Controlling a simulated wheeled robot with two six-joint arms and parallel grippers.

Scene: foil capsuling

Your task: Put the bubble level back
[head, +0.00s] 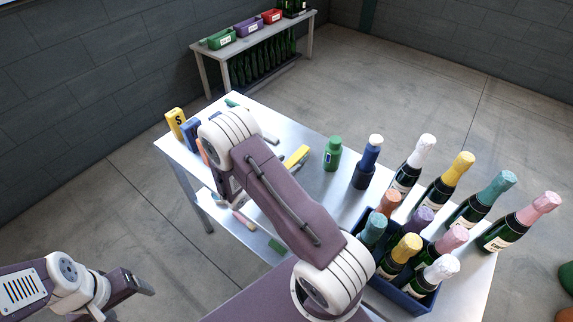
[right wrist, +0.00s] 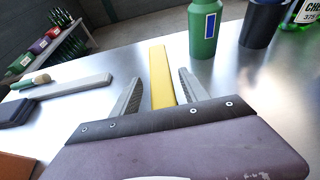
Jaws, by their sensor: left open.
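A yellow bar, which I take for the bubble level (head: 297,156), lies on the metal table in the head view. In the right wrist view the bubble level (right wrist: 160,75) extends away between the two fingers of my right gripper (right wrist: 160,88). Those fingers are apart, with a gap on each side of the bar, so the gripper is open and not holding it. My arm hides the right gripper in the head view. My left gripper (head: 143,287) is open and empty, low at the left, away from the table.
A green bottle (head: 332,153) and a dark blue holder (head: 363,176) stand right of the bar. Several foil-topped bottles and a blue crate (head: 408,301) fill the table's right. A grey bar (right wrist: 72,86) lies left. Yellow (head: 175,122) and blue blocks stand at the far left corner.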

